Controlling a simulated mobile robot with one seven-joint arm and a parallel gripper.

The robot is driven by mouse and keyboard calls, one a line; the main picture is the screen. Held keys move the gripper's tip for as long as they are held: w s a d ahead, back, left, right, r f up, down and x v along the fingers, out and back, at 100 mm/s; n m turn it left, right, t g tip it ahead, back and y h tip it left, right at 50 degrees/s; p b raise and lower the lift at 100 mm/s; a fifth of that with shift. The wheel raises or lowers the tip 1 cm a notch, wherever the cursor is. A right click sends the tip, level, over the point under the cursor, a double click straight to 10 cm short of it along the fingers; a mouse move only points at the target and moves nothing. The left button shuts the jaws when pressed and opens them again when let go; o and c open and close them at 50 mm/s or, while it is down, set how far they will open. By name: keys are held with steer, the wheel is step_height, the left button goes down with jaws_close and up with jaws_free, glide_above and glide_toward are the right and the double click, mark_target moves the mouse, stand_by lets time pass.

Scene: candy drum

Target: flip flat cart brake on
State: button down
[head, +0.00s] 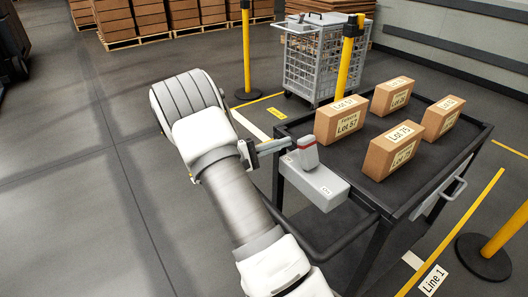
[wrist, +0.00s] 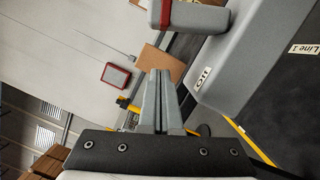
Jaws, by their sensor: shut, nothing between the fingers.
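The brake is a light grey box (head: 318,185) on the near left corner of the dark flat cart (head: 425,180). A turned label (head: 326,190) that seems to read ON is on its near end. A grey lever with a red band (head: 308,155) stands up at the box's other end, away from that label. In the wrist view the lever (wrist: 187,14) is at the top and the box (wrist: 235,60) is at the upper right. My gripper (head: 290,141) is shut and empty, its tips just left of the lever; contact cannot be told. The fingers (wrist: 157,75) also show in the wrist view.
Several cardboard boxes (head: 393,150) stand on the cart's top. A grey wire cage cart (head: 310,65) and yellow posts (head: 245,50) stand behind. Another yellow post (head: 505,230) is at the right. The floor left of my arm is clear.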

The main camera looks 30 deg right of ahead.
mark_target(309, 153)
steer(key=shift+s+d+r, duration=0.15)
steer(key=shift+s+r, duration=0.1)
steer(key=shift+s, duration=0.4)
steer(key=shift+s+d+r, duration=0.1)
steer(key=shift+s+r, duration=0.15)
steer(key=shift+s, duration=0.35)
steer(key=shift+s+d+r, duration=0.15)
steer(key=shift+s+r, duration=0.1)
steer(key=shift+s, duration=0.4)
steer(key=shift+s+r+m+b, duration=0.4)
steer(key=shift+m+b, duration=0.2)
steer(key=shift+m, duration=0.1)
steer(key=shift+s+r+m+y+b, duration=0.25)
steer(key=shift+s+m+b, duration=0.2)
steer(key=shift+m, duration=0.25)
steer(key=s+m+b, duration=0.1)
steer(key=s+r+m+y+b, duration=0.1)
steer(key=s+m, duration=0.1)
steer(key=shift+d+m+b, duration=0.15)
steer(key=shift+m+b, duration=0.15)
steer(key=shift+s+d+r, duration=0.1)
steer(key=shift+s, duration=0.9)
steer(key=shift+s, duration=0.1)
